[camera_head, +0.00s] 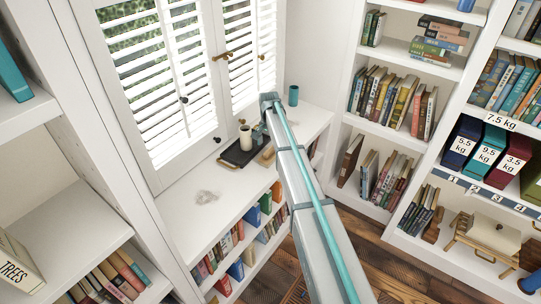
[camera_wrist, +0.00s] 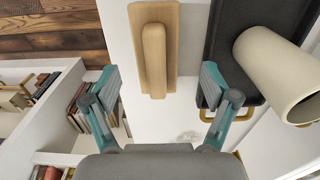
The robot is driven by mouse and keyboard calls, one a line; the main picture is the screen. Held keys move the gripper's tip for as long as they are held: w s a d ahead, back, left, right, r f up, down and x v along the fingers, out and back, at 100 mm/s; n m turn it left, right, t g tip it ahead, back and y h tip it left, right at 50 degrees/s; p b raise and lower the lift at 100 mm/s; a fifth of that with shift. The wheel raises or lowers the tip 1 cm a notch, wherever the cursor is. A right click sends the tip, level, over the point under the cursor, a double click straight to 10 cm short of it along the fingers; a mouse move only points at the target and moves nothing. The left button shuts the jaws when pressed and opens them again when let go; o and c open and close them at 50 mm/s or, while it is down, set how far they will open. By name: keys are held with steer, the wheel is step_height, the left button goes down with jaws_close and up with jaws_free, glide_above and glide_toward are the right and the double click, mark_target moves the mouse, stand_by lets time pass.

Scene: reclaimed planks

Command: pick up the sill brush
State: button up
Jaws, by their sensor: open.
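The sill brush (camera_wrist: 155,50) is a pale wooden block with a long raised handle. It lies on the white sill (camera_wrist: 130,120) beside the dark tray, and in the head view its wooden end (camera_head: 266,157) shows just left of my arm. My gripper (camera_wrist: 160,84) is open and empty, with its two teal-grey fingers spread to either side of the handle's near end in the wrist view. The height between fingertips and brush is hard to tell. In the head view my arm hides most of the gripper and bristles are not visible.
A black tray (camera_head: 234,155) holding a cream cup (camera_head: 245,138) is close beside the brush. A teal cup (camera_head: 293,95) stands farther along the sill. A greyish dust patch (camera_head: 207,197) lies on the otherwise clear near sill. Shuttered windows (camera_head: 160,90) rise behind it.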

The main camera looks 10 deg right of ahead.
mark_target(271, 148)
steer(key=shift+d+f+p, duration=0.15)
steer(key=shift+f+p, duration=0.3)
steer(key=shift+f, duration=0.9)
steer(key=shift+d+f+p, duration=0.15)
steer(key=shift+f+p, duration=0.3)
steer(key=shift+f, duration=0.9)
steer(key=c, duration=1.3)
steer(key=shift+r, duration=0.2)
steer(key=shift+c, duration=0.2)
steer(key=shift+r+b, duration=0.2)
steer(key=shift+b, duration=0.1)
step_height(271, 148, up, 2)
steer(key=shift+b, duration=0.55)
steer(key=s+a+r+b, duration=0.2)
steer(key=s+r+b, duration=0.1)
steer(key=s+r, duration=0.7)
steer(key=s, duration=0.3)
steer(key=shift+s+a+r, duration=0.15)
steer(key=shift+s, duration=0.25)
